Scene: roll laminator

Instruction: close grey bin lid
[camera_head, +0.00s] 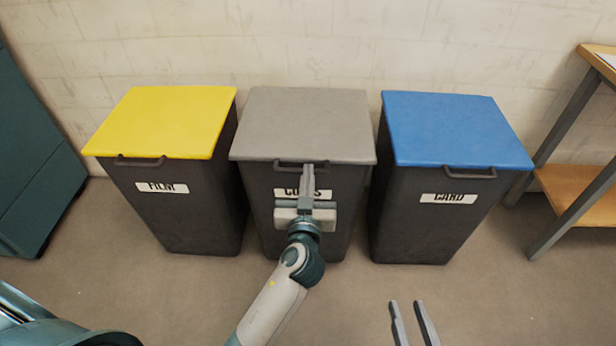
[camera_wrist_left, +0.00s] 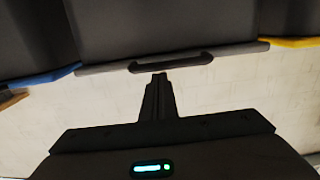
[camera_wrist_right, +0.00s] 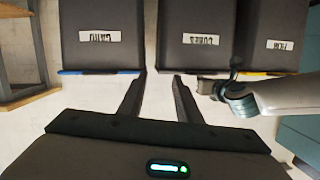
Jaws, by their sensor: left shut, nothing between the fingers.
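The grey bin lid (camera_head: 308,122) lies flat on the middle dark bin (camera_head: 262,200) and looks closed. Its front edge and handle (camera_wrist_left: 172,63) show in the left wrist view, which is upside down. My left gripper (camera_head: 309,168) is shut and empty at the front of the lid, its fingertips at or just below the handle. In the left wrist view its tips (camera_wrist_left: 158,77) are close to the handle; I cannot tell whether they touch. My right gripper (camera_head: 406,304) is open and empty, low in front of the bins. Its spread fingers show in the right wrist view (camera_wrist_right: 155,80).
A bin with a yellow lid (camera_head: 165,120) stands to the left and one with a blue lid (camera_head: 452,128) to the right, both closed. A wooden-topped bench (camera_head: 583,195) is at the far right, a teal cabinet (camera_head: 35,160) at the far left.

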